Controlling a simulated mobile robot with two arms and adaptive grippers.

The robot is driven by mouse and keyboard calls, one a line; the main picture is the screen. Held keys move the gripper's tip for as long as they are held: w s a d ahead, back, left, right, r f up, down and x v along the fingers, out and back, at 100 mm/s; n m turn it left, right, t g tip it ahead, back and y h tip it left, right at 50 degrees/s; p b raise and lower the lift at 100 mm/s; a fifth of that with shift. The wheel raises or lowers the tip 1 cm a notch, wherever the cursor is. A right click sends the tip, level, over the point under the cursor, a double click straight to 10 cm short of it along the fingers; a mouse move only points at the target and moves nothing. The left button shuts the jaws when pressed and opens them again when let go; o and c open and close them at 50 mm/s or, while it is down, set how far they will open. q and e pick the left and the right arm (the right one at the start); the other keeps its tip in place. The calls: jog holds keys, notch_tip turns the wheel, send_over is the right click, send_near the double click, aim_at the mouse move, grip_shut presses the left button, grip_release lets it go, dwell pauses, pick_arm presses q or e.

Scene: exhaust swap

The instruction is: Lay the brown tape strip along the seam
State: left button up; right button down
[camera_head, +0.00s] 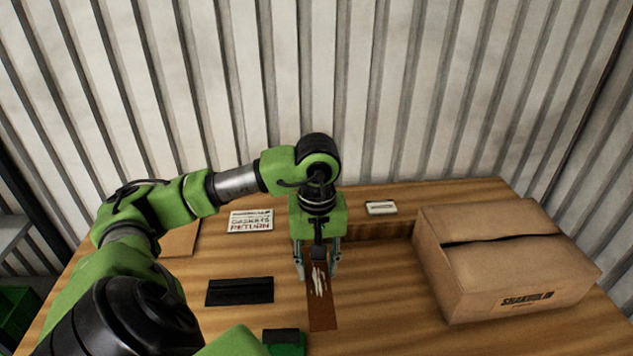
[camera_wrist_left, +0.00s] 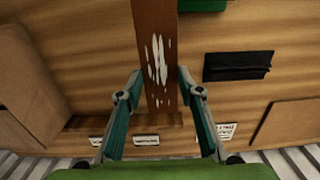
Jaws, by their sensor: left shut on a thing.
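The brown tape strip (camera_head: 322,312) is long and flat, with white streaks on its face. My left gripper (camera_head: 317,272) is shut on it, one finger at each long side. In the left wrist view the strip (camera_wrist_left: 157,25) runs between the fingertips (camera_wrist_left: 159,76) and away from the gripper. Whether it touches the table is hard to tell. The closed cardboard box (camera_head: 520,285) stands on the right, and a dark seam (camera_head: 505,239) runs across its top between the flaps. The strip is left of the box, apart from the seam. My right gripper is out of view.
The wooden table (camera_head: 390,315) also holds a black flat piece (camera_head: 240,291), a green and black item (camera_head: 283,341) at the front edge, a printed white card (camera_head: 250,221) and a small white label (camera_head: 381,208). A corrugated wall (camera_head: 400,90) stands behind. Table between strip and box is clear.

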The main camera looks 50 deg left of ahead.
pick_arm(q)
jog(key=w+a+f, duration=0.1)
jog(key=a+f, duration=0.1)
jog(key=w+a+f+p, duration=0.1)
jog(key=w+f, duration=0.1)
jog(key=w+a+f+p, duration=0.1)
jog(key=a+f, duration=0.1)
jog(key=shift+w+a, duration=0.35)
jog(key=shift+w+a+f, duration=0.25)
jog(key=shift+a+f, duration=0.1)
jog(key=shift+f, duration=0.25)
jog(key=shift+f+p, duration=0.35)
jog(key=shift+p, duration=0.3)
notch_tip(320, 180, down, 2)
jog(key=shift+f+p, duration=0.1)
jog(key=shift+p, duration=0.5)
jog(key=shift+w+a+f, duration=0.1)
jog(key=shift+f, duration=0.1)
jog(key=shift+f, duration=0.1)
jog(key=shift+f+b, duration=0.15)
jog(key=shift+b, duration=0.15)
jog(key=o, duration=1)
